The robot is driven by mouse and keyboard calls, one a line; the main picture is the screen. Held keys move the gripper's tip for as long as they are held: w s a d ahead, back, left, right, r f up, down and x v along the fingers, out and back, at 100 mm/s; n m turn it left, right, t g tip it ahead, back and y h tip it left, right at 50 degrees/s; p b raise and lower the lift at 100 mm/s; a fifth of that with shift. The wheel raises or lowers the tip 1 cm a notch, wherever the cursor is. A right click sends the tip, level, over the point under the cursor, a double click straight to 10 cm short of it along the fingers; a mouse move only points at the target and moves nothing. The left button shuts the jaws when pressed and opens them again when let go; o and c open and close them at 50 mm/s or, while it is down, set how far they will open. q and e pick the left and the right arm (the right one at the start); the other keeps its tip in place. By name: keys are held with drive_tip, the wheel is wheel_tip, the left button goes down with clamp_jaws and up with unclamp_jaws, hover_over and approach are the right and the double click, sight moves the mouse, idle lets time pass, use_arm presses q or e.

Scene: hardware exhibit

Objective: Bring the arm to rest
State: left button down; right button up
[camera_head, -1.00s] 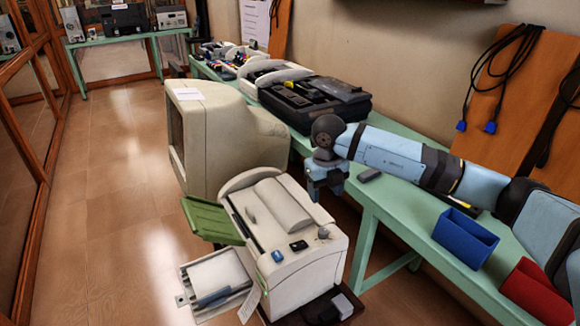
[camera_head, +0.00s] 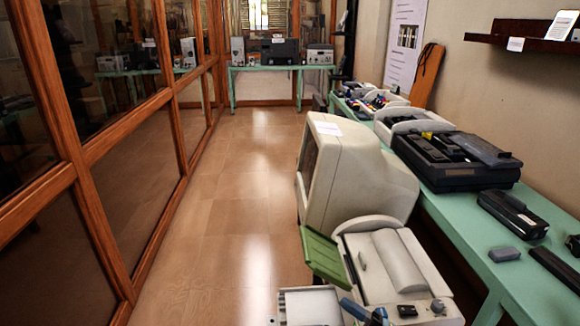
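A beige monitor (camera_head: 355,175) and a beige printer-like machine (camera_head: 395,262) with a green flap (camera_head: 323,255) stand beside the green table. A black case (camera_head: 455,165) and several dark devices lie on the table. A wood-framed glass wall (camera_head: 95,160) runs along the left. The tiled floor (camera_head: 235,200) between is clear.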

drive_tip(key=s+d+f+m+h, duration=0.4)
drive_tip(key=s+f+m+h, duration=0.3)
drive_tip(key=f+m, duration=0.3)
drive_tip(key=s+d+f+m+h, duration=0.5)
drive_tip(key=s+f+m+h, duration=0.25)
drive_tip(key=f+m, duration=0.2)
use_arm(q)
wheel_tip(320, 180, up, 14)
drive_tip(key=a+p, duration=0.1)
drive_tip(key=p, duration=1.5)
drive_tip(key=shift+s+m+t, duration=0.3)
drive_tip(key=shift+s, duration=0.1)
use_arm(e)
wheel_tip(320, 180, up, 13)
drive_tip(key=s+d, duration=0.1)
drive_tip(key=shift+s+f+n+g, duration=0.2)
drive_tip(key=shift+s+n+g, duration=0.05)
drive_tip(key=shift+n+g, duration=0.15)
use_arm(q)
drive_tip(key=shift+r, duration=0.1)
use_arm(e)
drive_tip(key=shift+c, duration=0.5)
